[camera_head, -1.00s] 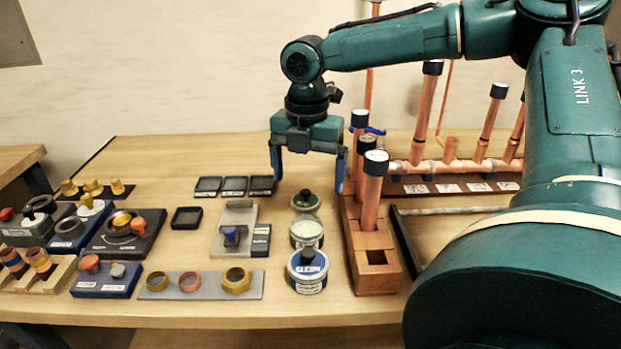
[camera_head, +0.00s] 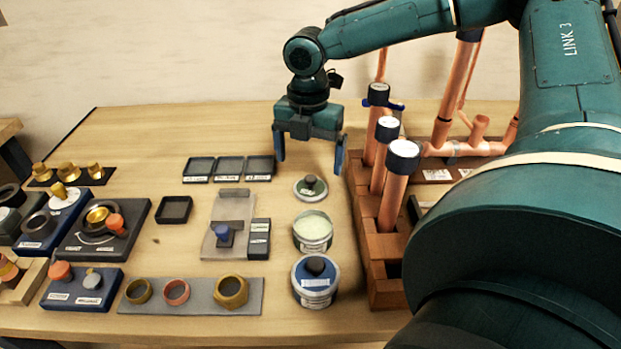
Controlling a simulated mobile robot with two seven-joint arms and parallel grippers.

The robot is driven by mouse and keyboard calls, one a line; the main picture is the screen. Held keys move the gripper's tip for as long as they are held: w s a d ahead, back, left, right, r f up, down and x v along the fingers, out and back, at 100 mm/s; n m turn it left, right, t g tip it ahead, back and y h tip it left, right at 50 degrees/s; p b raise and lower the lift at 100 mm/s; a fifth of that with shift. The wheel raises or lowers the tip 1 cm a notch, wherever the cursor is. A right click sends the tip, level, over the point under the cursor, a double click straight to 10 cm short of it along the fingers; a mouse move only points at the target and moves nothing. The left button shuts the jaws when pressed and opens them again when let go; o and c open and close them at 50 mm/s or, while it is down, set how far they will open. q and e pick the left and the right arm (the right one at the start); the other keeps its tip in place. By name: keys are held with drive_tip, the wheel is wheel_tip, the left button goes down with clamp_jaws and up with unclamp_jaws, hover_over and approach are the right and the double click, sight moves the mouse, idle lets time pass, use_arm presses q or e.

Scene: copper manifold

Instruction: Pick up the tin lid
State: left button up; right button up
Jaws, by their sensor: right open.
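The tin lid (camera_head: 310,189) is a small round disc with a greenish top, a pale rim and a dark knob. It lies flat on the table, behind an open round tin (camera_head: 313,233) with pale green contents. My right gripper (camera_head: 310,166) is open and empty, pointing down. In the picture its fingers stand just above and behind the lid, one to each side of the knob, apart from it. Its exact height above the table is hard to tell. My left gripper is out of view.
A blue-labelled tin (camera_head: 315,284) with a dark knob stands in front. A wooden rack (camera_head: 385,292) with upright copper pipes (camera_head: 395,195) stands close on the right. Three dark trays (camera_head: 229,170) lie left of the lid. The table behind the trays is clear.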

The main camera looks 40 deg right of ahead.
sight(311, 177)
drive_tip(key=f, duration=0.6)
drive_tip(key=shift+d+f, duration=0.25)
drive_tip(key=shift+d, duration=0.05)
drive_tip(key=c, duration=1)
